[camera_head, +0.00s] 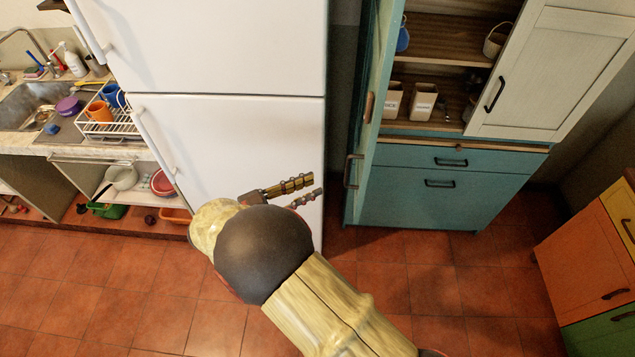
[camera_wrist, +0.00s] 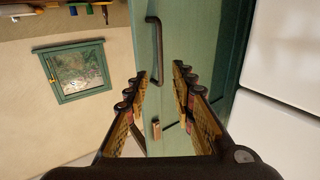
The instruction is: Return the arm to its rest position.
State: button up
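My arm reaches in from the lower right of the head view, bent in front of the white fridge. My gripper (camera_head: 304,188) points to the right, toward the teal cupboard door (camera_head: 371,100). In the wrist view my gripper (camera_wrist: 160,88) has its two fingers apart with nothing between them. The teal door (camera_wrist: 190,60) with its dark handle (camera_wrist: 155,50) lies behind the fingers. Whether the fingers are close to the door is hard to tell. The cupboard door stands open.
The fridge (camera_head: 235,120) is right behind my arm. The open cupboard (camera_head: 450,70) has containers on its shelves. A sink counter with a dish rack (camera_head: 115,125) is at left. An orange and green cabinet (camera_head: 590,260) is at right. Tiled floor (camera_head: 480,290) is clear between.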

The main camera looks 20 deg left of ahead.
dwell(0.6)
jog(key=w+a+f+n+y, duration=0.3)
jog(key=a+f+y, duration=0.4)
jog(key=a+f, duration=0.2)
jog(key=s+a+f+n+g+y, duration=0.2)
jog(key=s+a+n+g+y, duration=0.25)
jog(key=a+y, duration=0.5)
jog(key=s+d+r+g+h+b, duration=0.1)
jog(key=s+d+r, duration=0.3)
jog(key=d, duration=1.6)
jog(key=s+d+r+g+h+b, duration=0.2)
jog(key=d+r, duration=0.8)
jog(key=d, duration=1)
jog(key=s+d+r+g+h+b, duration=0.1)
jog(key=s+d+r, duration=0.5)
jog(key=d, duration=1.5)
jog(key=shift+s+r+h+b, duration=0.35)
jog(key=shift+r+h+b, duration=0.35)
jog(key=shift+h, duration=0.15)
